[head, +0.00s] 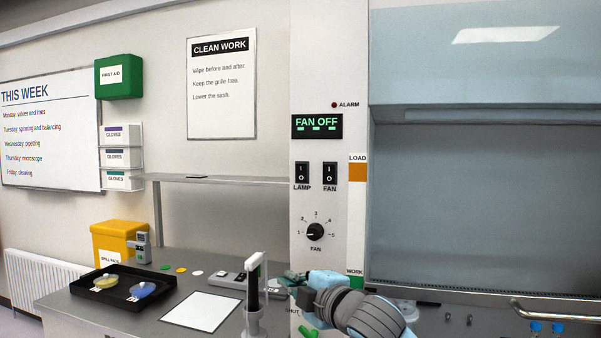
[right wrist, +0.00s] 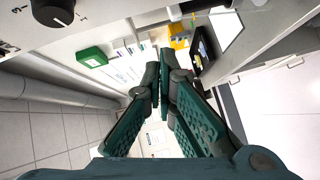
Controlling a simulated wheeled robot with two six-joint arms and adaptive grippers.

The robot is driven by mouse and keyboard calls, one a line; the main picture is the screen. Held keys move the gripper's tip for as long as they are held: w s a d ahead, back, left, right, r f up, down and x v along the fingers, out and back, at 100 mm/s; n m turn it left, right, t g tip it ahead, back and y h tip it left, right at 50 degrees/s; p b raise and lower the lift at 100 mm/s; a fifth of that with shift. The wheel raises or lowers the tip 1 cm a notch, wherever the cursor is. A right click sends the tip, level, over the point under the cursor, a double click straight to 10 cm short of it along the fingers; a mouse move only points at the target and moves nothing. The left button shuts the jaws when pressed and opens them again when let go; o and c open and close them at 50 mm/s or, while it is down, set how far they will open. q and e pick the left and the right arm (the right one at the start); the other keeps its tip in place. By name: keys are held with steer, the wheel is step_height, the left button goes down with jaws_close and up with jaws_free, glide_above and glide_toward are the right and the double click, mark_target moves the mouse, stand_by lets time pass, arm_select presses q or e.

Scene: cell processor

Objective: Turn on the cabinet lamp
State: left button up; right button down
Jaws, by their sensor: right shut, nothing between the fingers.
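The cabinet's control panel (head: 355,215) is a tall white column. Its black rocker switch marked LAMP (head: 302,172) sits at the upper left, with I above O; I cannot tell which side is pressed. My right gripper (head: 290,279) has teal fingers, is shut and empty, and is well below the LAMP switch, low by the panel's left edge. In the right wrist view its fingertips (right wrist: 159,72) are together. The LAMP switch is not seen there. My left gripper is not in view. The cabinet interior (head: 480,200) looks dim and grey.
A matching FAN switch (head: 330,173) is just right of LAMP. Below is the fan knob (head: 315,232), also in the right wrist view (right wrist: 54,12). The display (head: 317,127) reads FAN OFF. A bench with a black tray (head: 128,303) lies left. Space before the switches is clear.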

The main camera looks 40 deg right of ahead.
steer(key=s+r+n+t, duration=0.25)
steer(key=s+r, duration=0.25)
steer(key=r, duration=0.4)
steer(key=s+r+n+t, duration=0.1)
steer(key=s+r+n, duration=0.3)
steer(key=r, duration=0.5)
steer(key=m+p, duration=0.2)
steer(key=p, duration=0.3)
glide_toward(302, 173)
steer(key=w+a+r, duration=0.1)
steer(key=w+a, duration=0.2)
steer(key=a, duration=0.2)
steer(key=shift+h, duration=0.4)
steer(key=w+d, duration=0.1)
steer(key=w+d+r, duration=0.1)
steer(key=w, duration=0.1)
steer(key=shift+d, duration=0.25)
steer(key=shift+w+d+r, duration=0.15)
steer(key=shift+w+d, duration=0.05)
steer(key=shift+d, duration=0.4)
steer(key=shift+a, duration=0.1)
